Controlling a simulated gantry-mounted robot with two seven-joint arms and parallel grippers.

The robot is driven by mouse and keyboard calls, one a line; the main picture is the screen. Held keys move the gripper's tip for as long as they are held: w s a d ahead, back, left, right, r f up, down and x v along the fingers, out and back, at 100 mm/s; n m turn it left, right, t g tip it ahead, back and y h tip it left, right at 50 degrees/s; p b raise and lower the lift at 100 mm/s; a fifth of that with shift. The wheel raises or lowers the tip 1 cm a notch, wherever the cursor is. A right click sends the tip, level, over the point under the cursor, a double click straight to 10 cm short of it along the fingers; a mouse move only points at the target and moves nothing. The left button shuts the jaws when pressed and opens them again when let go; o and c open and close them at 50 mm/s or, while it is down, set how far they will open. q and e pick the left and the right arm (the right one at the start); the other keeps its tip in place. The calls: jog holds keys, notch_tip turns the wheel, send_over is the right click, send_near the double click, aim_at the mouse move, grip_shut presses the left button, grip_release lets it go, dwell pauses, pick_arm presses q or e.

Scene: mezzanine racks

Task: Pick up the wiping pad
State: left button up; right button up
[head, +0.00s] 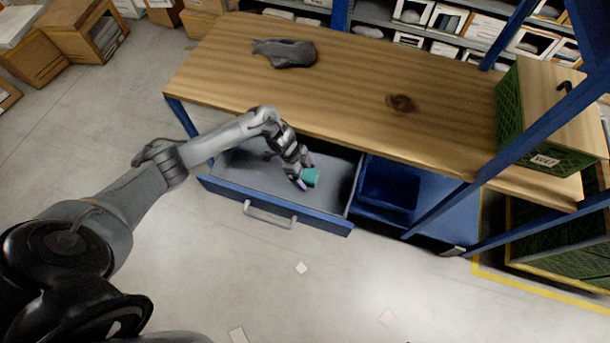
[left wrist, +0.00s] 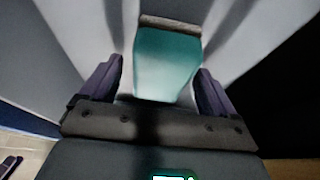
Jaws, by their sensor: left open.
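The wiping pad is a teal block (head: 311,177) in the open drawer (head: 328,217) under the wooden workbench. In the left wrist view the teal pad (left wrist: 166,64) has a dark grey-brown strip along its far edge. My left gripper (head: 302,180) reaches down into the drawer at the pad. In the left wrist view its two fingers (left wrist: 160,85) are apart, one on each side of the pad, with gaps showing. Part of the pad is hidden by the gripper in the head view. My right gripper is not in view.
A grey cloth (head: 285,52) lies on the workbench (head: 330,85). A green crate (head: 512,115) stands on its right end. A blue bin (head: 388,188) sits right of the drawer. Blue posts (head: 480,180) cross the right side. Cardboard boxes (head: 75,40) stand at upper left.

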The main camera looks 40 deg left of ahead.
aim_at(313, 176)
pick_arm(q)
jog(key=shift+f, duration=0.25)
dwell(0.5)
jog(key=shift+c, duration=0.4)
jog(key=c, duration=1.1)
jog(key=shift+r, duration=0.15)
jog(key=shift+r, duration=0.6)
jog(key=r, duration=0.2)
jog(key=d+r+p, duration=0.1)
jog(key=r, duration=0.1)
jog(key=shift+w, duration=0.1)
jog(key=d+r, duration=0.2)
jog(key=d, duration=0.1)
jog(key=w+d+r, duration=0.1)
jog(key=d+r, duration=0.1)
jog(key=d, duration=0.2)
jog(key=d+r+p, duration=0.1)
jog(key=d+r, duration=0.1)
jog(key=d, duration=0.1)
jog(key=shift+w+d, duration=0.3)
jog(key=shift+w, duration=0.1)
